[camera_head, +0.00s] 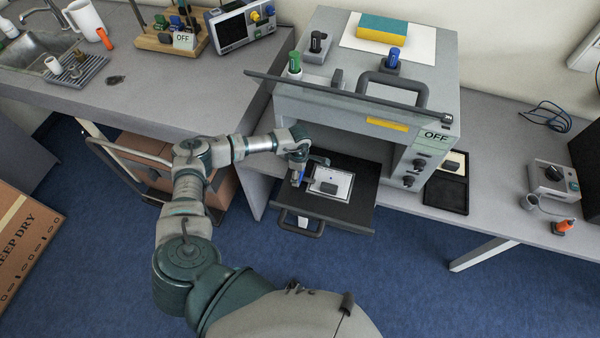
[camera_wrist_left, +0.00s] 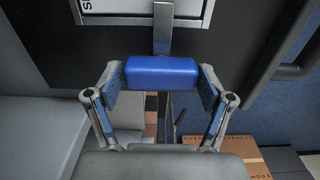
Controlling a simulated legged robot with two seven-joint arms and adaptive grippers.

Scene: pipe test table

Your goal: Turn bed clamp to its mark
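My left gripper (camera_head: 297,180) is over the bed's left edge. In the left wrist view, my left gripper (camera_wrist_left: 162,78) has its pads at both ends of a blue clamp handle (camera_wrist_left: 162,72) and appears shut on it. A metal strip (camera_wrist_left: 163,28) runs from the handle toward the white sheet (camera_wrist_left: 110,8). I cannot make out the clamp's mark. My right gripper is not in view.
The grey cabinet (camera_head: 290,108) stands behind the bed, with a long dark bar (camera_head: 350,95) across its front. A loop handle (camera_head: 300,222) projects from the bed's front. A black tray (camera_head: 446,190) lies to the right. Blue floor is clear in front.

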